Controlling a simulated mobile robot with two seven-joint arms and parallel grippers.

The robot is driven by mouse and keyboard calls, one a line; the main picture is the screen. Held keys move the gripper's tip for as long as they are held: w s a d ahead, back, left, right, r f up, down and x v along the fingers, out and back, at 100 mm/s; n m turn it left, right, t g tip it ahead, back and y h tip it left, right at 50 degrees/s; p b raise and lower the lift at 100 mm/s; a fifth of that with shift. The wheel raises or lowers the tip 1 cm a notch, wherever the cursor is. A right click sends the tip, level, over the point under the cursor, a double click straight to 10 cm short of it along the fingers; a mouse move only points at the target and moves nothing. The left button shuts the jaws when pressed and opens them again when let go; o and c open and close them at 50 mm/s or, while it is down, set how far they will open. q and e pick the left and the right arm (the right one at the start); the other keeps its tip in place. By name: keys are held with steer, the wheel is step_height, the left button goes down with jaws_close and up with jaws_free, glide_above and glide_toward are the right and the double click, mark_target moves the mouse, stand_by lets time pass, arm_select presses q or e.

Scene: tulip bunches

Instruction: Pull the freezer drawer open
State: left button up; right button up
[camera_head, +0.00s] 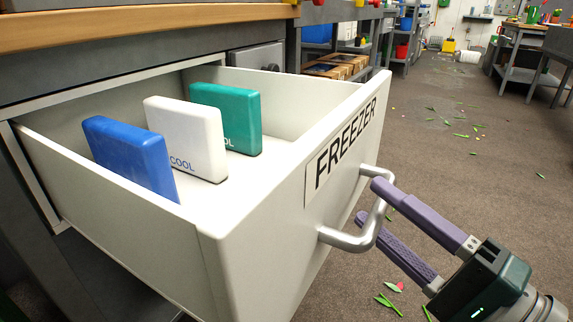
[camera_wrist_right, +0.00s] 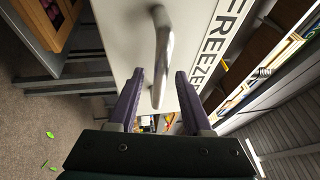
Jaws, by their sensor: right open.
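The freezer drawer (camera_head: 270,245) is white, labelled FREEZER, and stands pulled well out from under the bench in the head view. Its silver bar handle (camera_head: 352,240) is on the front face. Inside stand a blue pack (camera_head: 130,155), a white pack (camera_head: 187,135) and a green pack (camera_head: 228,118). My right gripper (camera_head: 368,202) is open, with its purple fingers on either side of the handle. In the right wrist view the handle (camera_wrist_right: 161,55) reaches down between the two open fingers (camera_wrist_right: 155,85); contact cannot be told. My left gripper is out of view.
The wooden-edged bench (camera_head: 140,18) runs above the drawer. Brown floor (camera_head: 450,140) with scattered leaves and petals lies open to the right. Shelves with boxes (camera_head: 335,66) stand beyond the drawer, and a table (camera_head: 525,60) stands at the far right.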

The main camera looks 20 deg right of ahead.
steer(key=v, duration=0.8)
steer(key=shift+s+p, duration=0.35)
steer(key=shift+p, duration=0.05)
steer(key=shift+d, duration=0.1)
